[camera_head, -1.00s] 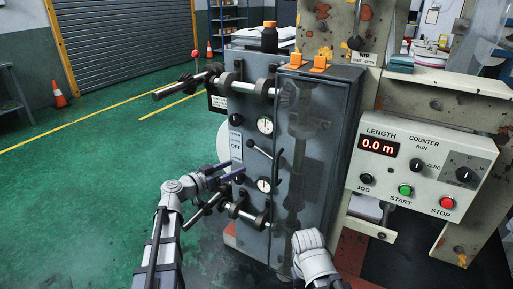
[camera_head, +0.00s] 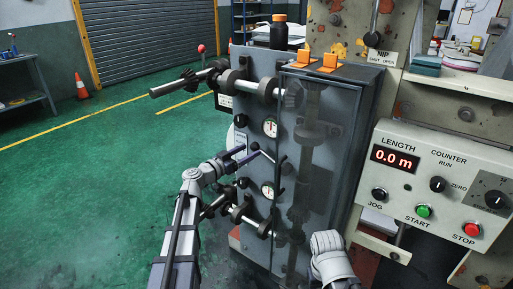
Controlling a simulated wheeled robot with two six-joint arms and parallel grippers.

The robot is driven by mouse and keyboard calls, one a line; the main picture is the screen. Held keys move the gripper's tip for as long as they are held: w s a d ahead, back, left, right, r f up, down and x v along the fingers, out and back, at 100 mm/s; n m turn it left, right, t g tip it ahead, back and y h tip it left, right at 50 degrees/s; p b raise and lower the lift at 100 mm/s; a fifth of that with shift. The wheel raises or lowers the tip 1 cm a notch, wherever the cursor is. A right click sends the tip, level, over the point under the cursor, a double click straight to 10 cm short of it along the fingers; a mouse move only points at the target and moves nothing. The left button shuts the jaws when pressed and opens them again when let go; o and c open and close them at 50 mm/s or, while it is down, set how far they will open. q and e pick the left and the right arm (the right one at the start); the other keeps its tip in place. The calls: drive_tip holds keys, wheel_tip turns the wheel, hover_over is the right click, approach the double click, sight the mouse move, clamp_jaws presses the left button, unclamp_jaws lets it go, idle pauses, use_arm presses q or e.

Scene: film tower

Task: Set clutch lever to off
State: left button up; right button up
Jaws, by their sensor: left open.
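The clutch lever (camera_head: 264,153) is a thin rod with a black knob at its upper left end, on the front of the grey machine cabinet (camera_head: 335,100). It slopes down to the right between two round dials. A pale label plate (camera_head: 240,137) is just left of it, its text too small to read now. My left gripper (camera_head: 243,155) is open, its dark fingers in front of the plate's lower part, close to the knob on its left. Whether they touch it I cannot tell. My right arm's grey wrist shows at the bottom, its fingers out of sight.
Metal shafts with collars (camera_head: 190,82) stick out left above the lever, and more (camera_head: 245,215) below it. A control panel (camera_head: 432,185) reading 0.0 m stands on the right. Green floor is free on the left.

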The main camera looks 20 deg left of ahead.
sight(256, 147)
use_arm(q)
drive_tip(key=shift+x, duration=2.35)
clamp_jaws()
